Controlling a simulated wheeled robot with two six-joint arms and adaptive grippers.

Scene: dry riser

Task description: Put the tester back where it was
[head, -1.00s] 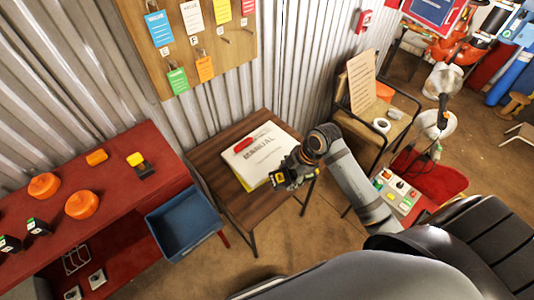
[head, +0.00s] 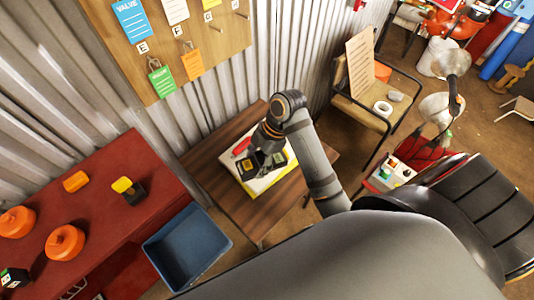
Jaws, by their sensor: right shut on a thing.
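My right gripper (head: 262,162) is over the manual on the small wooden table and is shut on a small dark thing with yellow on it, likely the tester (head: 247,164). The gripper's dark fingers hide much of it, and I cannot tell whether it touches the manual. The white and yellow manual (head: 256,187) lies on the brown wooden table (head: 212,172), mostly covered by the gripper. A red object (head: 241,147) lies at its far left part. My left gripper is not in view.
A red bench (head: 105,225) at left holds orange round pieces (head: 65,242), an orange block (head: 76,181) and a yellow-topped black piece (head: 127,188). A blue bin (head: 187,247) stands between bench and table. A tag board (head: 170,45) hangs behind. A chair (head: 375,105) stands right.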

